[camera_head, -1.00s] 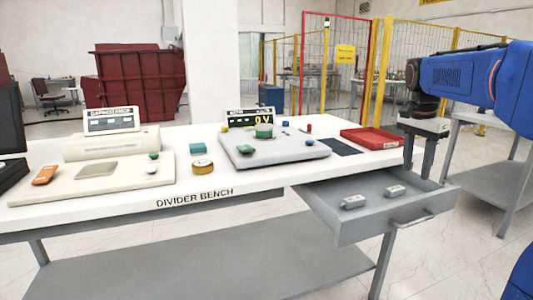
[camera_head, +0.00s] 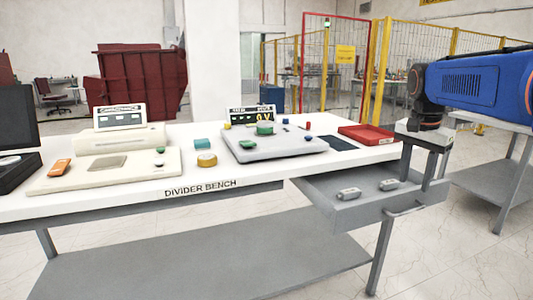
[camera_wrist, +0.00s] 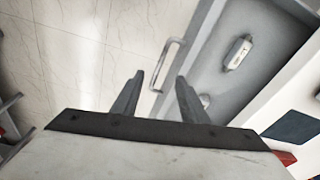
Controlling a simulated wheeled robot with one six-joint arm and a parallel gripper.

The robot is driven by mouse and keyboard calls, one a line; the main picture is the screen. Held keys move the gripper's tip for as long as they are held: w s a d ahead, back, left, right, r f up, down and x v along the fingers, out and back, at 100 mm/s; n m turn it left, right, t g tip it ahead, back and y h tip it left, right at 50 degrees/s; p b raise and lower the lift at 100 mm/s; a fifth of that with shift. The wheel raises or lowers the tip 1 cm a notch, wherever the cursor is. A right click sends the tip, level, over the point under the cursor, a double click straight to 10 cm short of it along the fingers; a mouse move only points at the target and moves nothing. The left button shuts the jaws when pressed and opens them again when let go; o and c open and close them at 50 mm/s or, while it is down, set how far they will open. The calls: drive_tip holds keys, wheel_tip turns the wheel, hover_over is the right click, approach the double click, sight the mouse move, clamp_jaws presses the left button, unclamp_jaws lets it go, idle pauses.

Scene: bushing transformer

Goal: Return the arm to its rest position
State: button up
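My gripper (camera_head: 416,182) hangs at the right of the head view, fingers pointing down, in front of the bench's right end and beside the open drawer in the picture. In the wrist view my gripper (camera_wrist: 158,82) has its two dark fingers spread apart, with only floor and the drawer's front edge seen between them. It holds nothing. My blue arm link (camera_head: 480,85) reaches in from the right edge.
The grey drawer (camera_head: 360,212) is pulled out, with two small grey parts (camera_head: 348,194) inside. Its handle (camera_wrist: 172,62) is close to the fingers in the wrist view. The white bench (camera_head: 130,190) carries instruments and a red tray (camera_head: 368,134). Another table (camera_head: 500,170) stands right.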

drive_tip(key=s+a+f+n+t, duration=0.1)
drive_tip(key=s+a+f+n, duration=0.2)
drive_tip(key=s+f, duration=0.3)
drive_tip(key=s+a+f+n+t, duration=0.1)
drive_tip(key=s+a+f+n, duration=0.3)
drive_tip(key=s, duration=0.6)
drive_tip(key=s+a+f+n+t+y, duration=0.1)
drive_tip(key=s+a+f+n, duration=0.3)
drive_tip(key=s+f, duration=0.4)
drive_tip(key=shift+s+n+t, duration=0.3)
drive_tip(key=shift+s+n, duration=0.1)
drive_tip(key=shift+s, duration=0.15)
drive_tip(key=shift+c, duration=0.6)
